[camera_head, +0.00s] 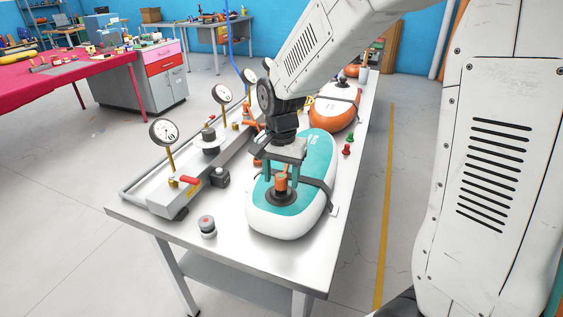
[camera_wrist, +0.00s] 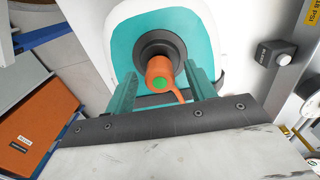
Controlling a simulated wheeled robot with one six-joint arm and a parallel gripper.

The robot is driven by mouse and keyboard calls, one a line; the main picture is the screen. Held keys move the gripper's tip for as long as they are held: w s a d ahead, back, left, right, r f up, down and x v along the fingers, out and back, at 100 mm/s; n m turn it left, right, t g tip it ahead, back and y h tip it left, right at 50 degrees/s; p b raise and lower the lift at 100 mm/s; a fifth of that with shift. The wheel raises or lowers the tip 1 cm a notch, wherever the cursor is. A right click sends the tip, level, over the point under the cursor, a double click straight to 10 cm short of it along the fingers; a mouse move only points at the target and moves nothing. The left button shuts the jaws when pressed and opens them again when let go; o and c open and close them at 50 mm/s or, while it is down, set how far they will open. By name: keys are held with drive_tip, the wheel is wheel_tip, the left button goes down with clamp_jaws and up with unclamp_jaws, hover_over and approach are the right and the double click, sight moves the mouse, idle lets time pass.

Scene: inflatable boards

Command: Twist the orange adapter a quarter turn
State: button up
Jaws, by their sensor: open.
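The orange adapter (camera_head: 282,182) stands upright in the dark round valve (camera_head: 273,198) near the front end of a teal and white inflatable board (camera_head: 262,222). In the wrist view the adapter (camera_wrist: 160,70) has a green centre and an orange lever pointing toward the gripper's base. My gripper (camera_head: 282,182) is above the board with its teal fingers on either side of the adapter. In the wrist view the fingers of my gripper (camera_wrist: 160,82) are apart, with a gap showing on each side of the adapter. A dark strap crosses the board.
A grey manifold with pressure gauges (camera_head: 164,131) and a red lever (camera_head: 189,180) runs along the left of the metal table (camera_head: 165,222). A grey button (camera_head: 207,226) stands at the front. An orange board (camera_head: 335,108) lies farther back. Small red and green caps (camera_head: 348,149) lie at right.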

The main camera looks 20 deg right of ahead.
drive_tip(key=shift+f, duration=0.5)
drive_tip(key=c, duration=1)
drive_tip(key=o, duration=0.4)
drive_tip(key=c, duration=0.4)
drive_tip(key=n, duration=0.5)
